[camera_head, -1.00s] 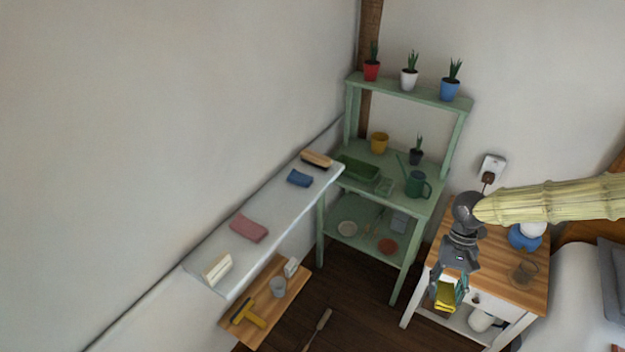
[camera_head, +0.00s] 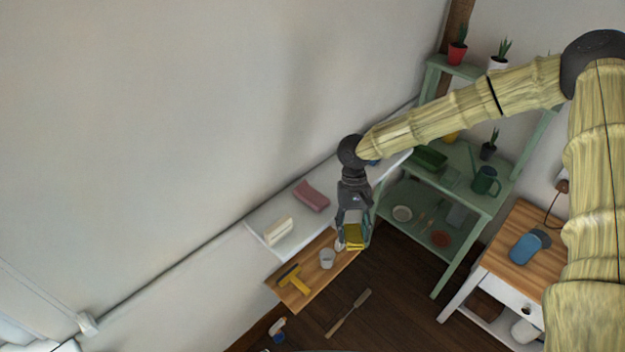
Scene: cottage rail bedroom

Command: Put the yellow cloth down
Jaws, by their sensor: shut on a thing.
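The yellow cloth (camera_head: 354,237) is held in my gripper (camera_head: 353,232), which is shut on it. The gripper points down in front of the white shelf (camera_head: 258,224) on the left wall and, in the picture, over the right end of the wooden lower shelf (camera_head: 306,293). The cloth looks folded and hangs free of any surface, as far as I can tell. A pink folded cloth (camera_head: 311,196) lies on the white shelf, left of my gripper. A blue cloth (camera_head: 372,162) there is mostly hidden behind my arm.
A cream brush-like block (camera_head: 278,231) stands at the white shelf's near end. The green plant stand (camera_head: 462,206) and the wooden-topped side table (camera_head: 510,257) stand to the right.

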